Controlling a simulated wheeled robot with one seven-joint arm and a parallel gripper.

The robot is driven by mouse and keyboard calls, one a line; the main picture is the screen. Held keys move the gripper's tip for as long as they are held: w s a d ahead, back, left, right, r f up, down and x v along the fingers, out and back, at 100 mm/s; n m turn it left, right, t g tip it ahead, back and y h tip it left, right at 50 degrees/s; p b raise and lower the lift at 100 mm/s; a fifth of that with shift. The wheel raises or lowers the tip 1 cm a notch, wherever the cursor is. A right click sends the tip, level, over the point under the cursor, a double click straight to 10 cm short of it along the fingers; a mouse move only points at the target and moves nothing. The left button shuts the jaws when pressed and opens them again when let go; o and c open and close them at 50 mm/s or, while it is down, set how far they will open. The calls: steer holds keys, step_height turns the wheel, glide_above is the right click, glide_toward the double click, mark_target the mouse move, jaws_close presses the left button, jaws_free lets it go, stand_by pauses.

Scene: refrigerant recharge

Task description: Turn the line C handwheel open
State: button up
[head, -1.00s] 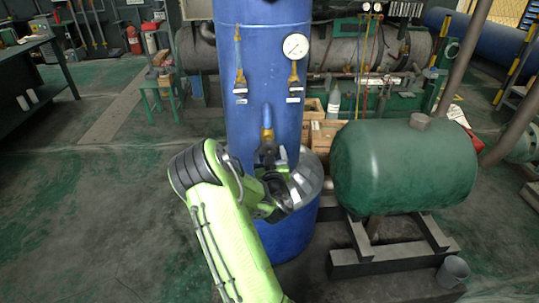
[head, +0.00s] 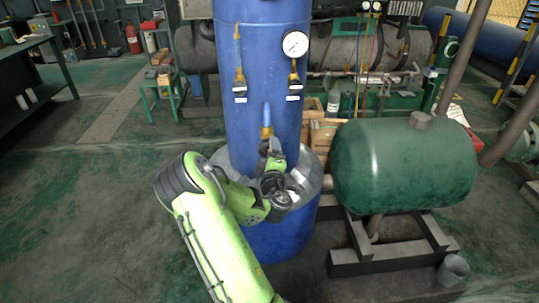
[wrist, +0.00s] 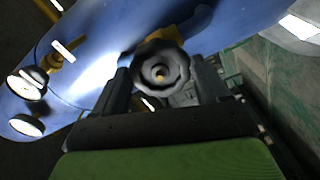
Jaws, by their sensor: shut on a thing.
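The handwheel is mostly hidden there by my gripper and wrist. I cannot read the line's letter or tell how far the wheel is turned.
A green tank (head: 403,165) on a dark frame stands close on the right. Open floor (head: 80,215) lies to the left.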

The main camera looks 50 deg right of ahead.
steer(key=n, duration=0.5)
steer(key=shift+r, duration=0.1)
steer(key=o, duration=1)
steer(key=shift+o, duration=0.2)
